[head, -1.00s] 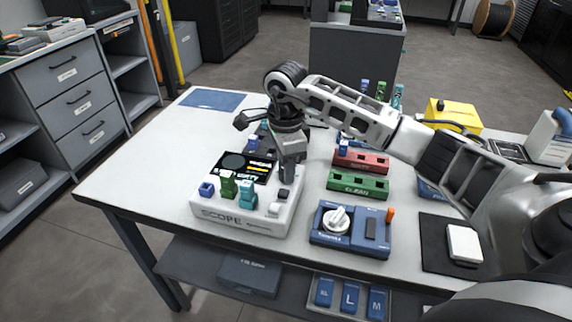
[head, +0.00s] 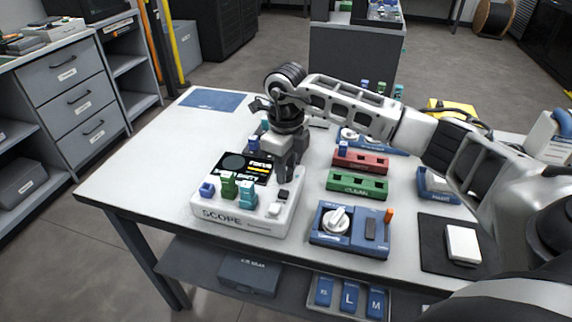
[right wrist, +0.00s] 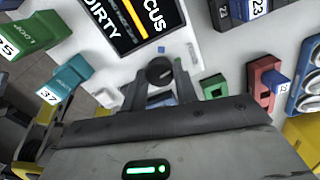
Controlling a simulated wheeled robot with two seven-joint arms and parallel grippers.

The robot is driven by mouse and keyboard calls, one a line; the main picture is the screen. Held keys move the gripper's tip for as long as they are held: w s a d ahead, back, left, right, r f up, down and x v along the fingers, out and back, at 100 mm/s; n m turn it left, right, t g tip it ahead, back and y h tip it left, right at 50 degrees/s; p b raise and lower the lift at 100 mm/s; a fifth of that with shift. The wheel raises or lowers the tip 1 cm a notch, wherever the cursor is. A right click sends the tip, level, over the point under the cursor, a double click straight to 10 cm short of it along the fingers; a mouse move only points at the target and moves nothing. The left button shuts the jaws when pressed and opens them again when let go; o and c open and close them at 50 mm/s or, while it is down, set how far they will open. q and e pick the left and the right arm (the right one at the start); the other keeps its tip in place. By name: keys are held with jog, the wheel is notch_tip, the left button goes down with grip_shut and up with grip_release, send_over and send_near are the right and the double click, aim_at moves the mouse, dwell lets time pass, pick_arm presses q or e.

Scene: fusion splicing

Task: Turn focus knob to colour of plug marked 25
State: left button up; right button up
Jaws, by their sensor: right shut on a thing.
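My right gripper (head: 284,178) reaches down over the right part of the white SCOPE box (head: 240,224). In the right wrist view its two fingers (right wrist: 161,82) are shut on a dark round knob (right wrist: 160,71), one finger on each side. The screen (right wrist: 137,18) beside it reads FOCUS and DIRTY, with a yellow bar. A green plug (right wrist: 28,32) has a partly cut label ending in 5. A teal plug (right wrist: 66,78) is marked 37. Blue (head: 207,189), green (head: 228,185) and teal (head: 247,194) plugs stand along the box's front left. My left gripper is out of view.
Right of the scope are a red block (head: 361,161), a green CLEAN block (head: 357,184) and a blue box (head: 351,230) with a white knob and orange lever. A black mat (head: 440,257) holds a white item.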

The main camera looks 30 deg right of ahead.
jog(key=shift+r+m, duration=0.1)
jog(key=shift+m, duration=0.6)
jog(key=o, duration=1)
notch_tip(320, 180, up, 16)
jog(key=shift+f, duration=0.1)
